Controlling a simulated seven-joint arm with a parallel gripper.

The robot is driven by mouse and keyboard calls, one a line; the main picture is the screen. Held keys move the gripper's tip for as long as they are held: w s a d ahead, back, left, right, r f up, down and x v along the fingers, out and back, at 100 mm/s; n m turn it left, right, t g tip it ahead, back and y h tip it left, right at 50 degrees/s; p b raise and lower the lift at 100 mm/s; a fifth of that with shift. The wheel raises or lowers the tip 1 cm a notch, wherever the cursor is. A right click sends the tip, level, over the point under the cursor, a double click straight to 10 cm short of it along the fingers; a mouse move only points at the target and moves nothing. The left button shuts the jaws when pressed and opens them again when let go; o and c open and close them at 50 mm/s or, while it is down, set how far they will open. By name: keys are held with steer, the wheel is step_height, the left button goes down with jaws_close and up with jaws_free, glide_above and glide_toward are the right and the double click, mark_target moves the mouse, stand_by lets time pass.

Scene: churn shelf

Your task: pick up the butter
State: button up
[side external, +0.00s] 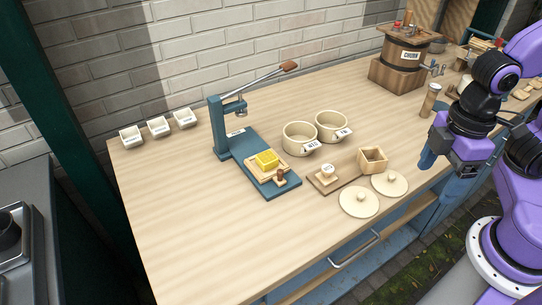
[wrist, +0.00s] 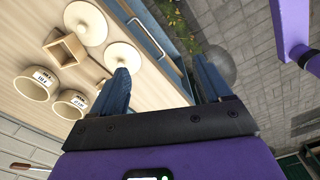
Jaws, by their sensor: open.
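The butter (side external: 267,159) is a yellow block on a small wooden board on the blue base of a lever press (side external: 222,140), in the side external view. The press handle points up and to the right. My gripper (side external: 430,160) is far to the right of the butter, above the table's right front part. In the wrist view my gripper (wrist: 163,85) shows two blue fingers spread apart with nothing between them. The butter does not show in the wrist view.
Two cream crocks (side external: 299,139) stand right of the press. A wooden churn (side external: 398,68) stands at the back. The table's left front is bare.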

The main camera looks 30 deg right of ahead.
steer(key=w+a+r+n, duration=0.1)
steer(key=w+a+r, duration=0.1)
steer(key=w+a, duration=0.55)
steer(key=w+a+r+n, duration=0.2)
steer(key=w+a, duration=0.2)
steer(key=w, duration=0.7)
steer(key=n, duration=0.2)
glide_above(267, 157)
steer(key=f, duration=1.3)
steer(key=shift+w+a+f, duration=0.1)
steer(key=shift+a+f, duration=0.2)
steer(key=shift+f, duration=0.05)
steer(key=shift+d+f, duration=0.15)
steer(key=shift+f, duration=1.15)
steer(key=shift+d+f, duration=0.15)
steer(key=shift+f, duration=1.1)
steer(key=shift+c, duration=0.3)
steer(key=c, duration=1)
